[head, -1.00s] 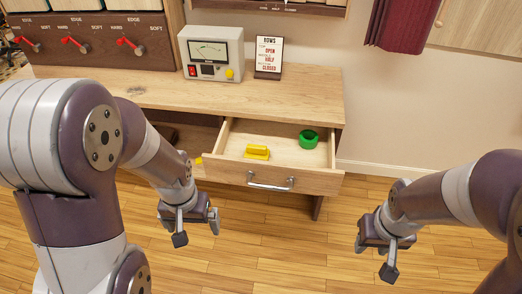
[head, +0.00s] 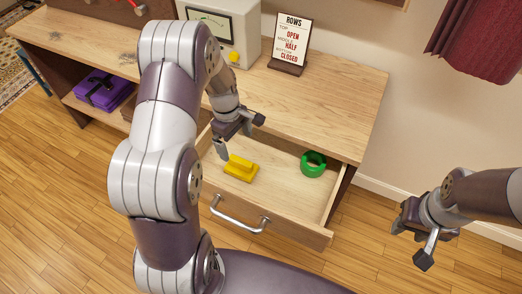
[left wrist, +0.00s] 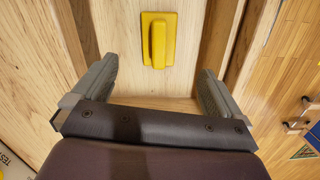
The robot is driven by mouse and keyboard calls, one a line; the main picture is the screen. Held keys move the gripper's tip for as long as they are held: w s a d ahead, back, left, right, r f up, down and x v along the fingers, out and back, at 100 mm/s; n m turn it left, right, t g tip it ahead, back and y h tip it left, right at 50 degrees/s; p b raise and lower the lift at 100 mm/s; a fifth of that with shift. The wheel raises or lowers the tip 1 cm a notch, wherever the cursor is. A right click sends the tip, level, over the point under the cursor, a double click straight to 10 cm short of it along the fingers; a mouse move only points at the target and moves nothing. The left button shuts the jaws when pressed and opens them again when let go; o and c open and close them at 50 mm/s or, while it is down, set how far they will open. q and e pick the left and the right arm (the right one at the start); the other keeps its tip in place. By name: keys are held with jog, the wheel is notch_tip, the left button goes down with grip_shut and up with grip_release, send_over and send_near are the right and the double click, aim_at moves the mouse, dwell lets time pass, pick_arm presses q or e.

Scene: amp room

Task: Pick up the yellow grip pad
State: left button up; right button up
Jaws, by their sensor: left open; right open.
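The yellow grip pad (head: 241,168) lies in the open wooden drawer (head: 283,195), toward its left side. It is a flat plate with a raised handle bar on top. In the left wrist view the pad (left wrist: 158,40) lies ahead of the fingers, roughly midway between them, with its bar pointing toward the gripper. My left gripper (head: 239,140) is open and empty, above the drawer just behind the pad; it also shows in the left wrist view (left wrist: 155,85). My right gripper (head: 415,240) is open and empty over the floor, right of the drawer.
A green ring-shaped object (head: 313,165) sits in the drawer's back right. The drawer front has a metal handle (head: 238,216). The desk top (head: 325,92) overhangs behind, bearing a meter box (head: 236,25) and a sign (head: 291,42). A purple case (head: 104,91) lies on a lower shelf.

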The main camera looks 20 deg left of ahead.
aim_at(240, 160)
pick_arm(q)
jog(key=shift+w+d+r+n, duration=0.1)
jog(key=shift+w+d+n, duration=0.1)
jog(key=shift+w+n, duration=0.35)
jog(key=shift+s+n, duration=0.15)
jog(key=shift+n, duration=0.1)
jog(key=shift+s+f, duration=0.3)
jog(key=shift+f, duration=0.25)
jog(key=shift+s+f, duration=0.3)
jog(key=shift+f, duration=0.2)
jog(key=f, duration=0.3)
jog(key=f+b, duration=0.1)
jog(key=f, duration=0.6)
jog(key=shift+w+d+f+b, duration=0.2)
jog(key=shift+w+d+b, duration=0.1)
jog(key=shift+d+b, duration=0.1)
pick_arm(e)
jog(key=shift+f, duration=0.75)
pick_arm(q)
jog(key=c, duration=1.2)
